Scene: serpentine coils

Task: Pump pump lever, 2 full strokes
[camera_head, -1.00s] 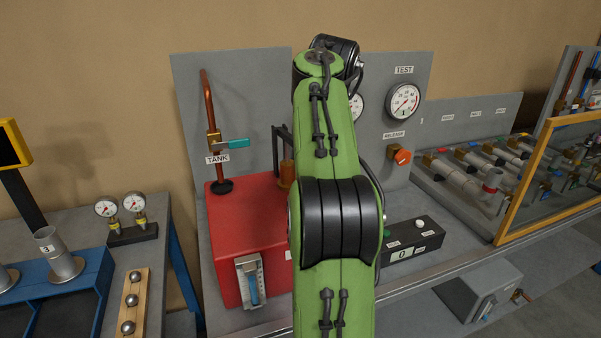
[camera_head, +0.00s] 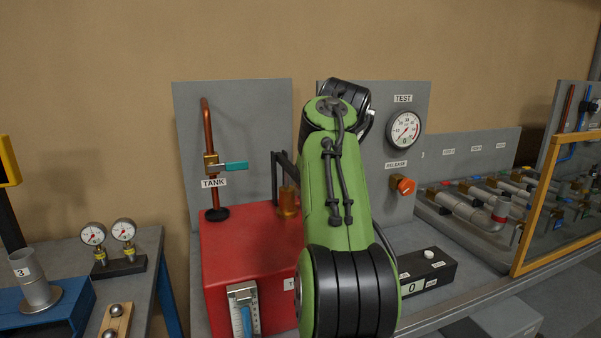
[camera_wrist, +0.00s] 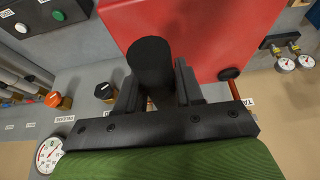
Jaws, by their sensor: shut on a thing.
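The pump's upright dark linkage (camera_head: 276,176) and brass cylinder (camera_head: 288,201) stand on the red tank (camera_head: 245,250) in the head view. My green arm hides the rest of the pump lever there. In the wrist view the lever's thick black round grip (camera_wrist: 150,62) sits between my gripper's fingers (camera_wrist: 157,88). The fingers are shut on it. My gripper itself is hidden behind the arm in the head view.
The test gauge (camera_head: 404,130) and orange release knob (camera_head: 403,185) are on the grey panel to the right. A black counter box (camera_head: 445,268) reads 0. The teal-handled tank valve (camera_head: 234,167) is left of the pump.

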